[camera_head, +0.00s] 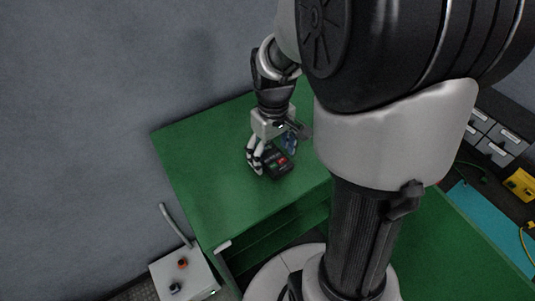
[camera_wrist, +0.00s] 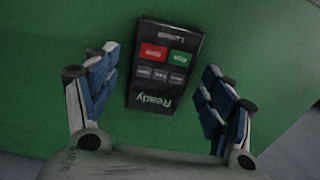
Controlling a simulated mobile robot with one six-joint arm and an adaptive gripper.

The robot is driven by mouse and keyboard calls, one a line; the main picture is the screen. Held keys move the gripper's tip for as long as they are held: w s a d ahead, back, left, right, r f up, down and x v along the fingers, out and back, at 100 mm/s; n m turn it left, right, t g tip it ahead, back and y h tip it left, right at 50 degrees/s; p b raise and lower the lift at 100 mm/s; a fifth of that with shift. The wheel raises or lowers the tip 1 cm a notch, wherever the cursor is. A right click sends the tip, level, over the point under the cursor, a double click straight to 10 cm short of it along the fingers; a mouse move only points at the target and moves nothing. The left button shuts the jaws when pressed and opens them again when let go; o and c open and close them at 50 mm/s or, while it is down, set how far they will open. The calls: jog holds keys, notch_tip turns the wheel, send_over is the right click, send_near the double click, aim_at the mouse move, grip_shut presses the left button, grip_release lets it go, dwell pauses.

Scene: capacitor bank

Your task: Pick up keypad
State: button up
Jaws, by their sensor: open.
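The keypad (camera_head: 277,165) is a small black box with a red and a green button, lying on the green table top (camera_head: 196,168). In the wrist view the keypad (camera_wrist: 163,65) shows its face with "Ready" lettering, several grey buttons, and the red and green ones, slightly tilted in the picture. My gripper (camera_wrist: 158,75) is open, with blue-padded fingers on the left and right of the keypad and a gap on both sides. In the head view my gripper (camera_head: 266,158) is right over the keypad and hides part of it.
A grey box with a red and a black knob (camera_head: 182,271) stands beside the table's front left corner. At the right are drawers (camera_head: 493,138), a teal mat (camera_head: 485,213) and a yellow item (camera_head: 521,185). The table left of the keypad is clear.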

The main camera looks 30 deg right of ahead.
jog(key=shift+f, duration=0.1)
jog(key=shift+c, duration=0.2)
jog(key=c, duration=1.1)
jog(key=shift+c, duration=0.2)
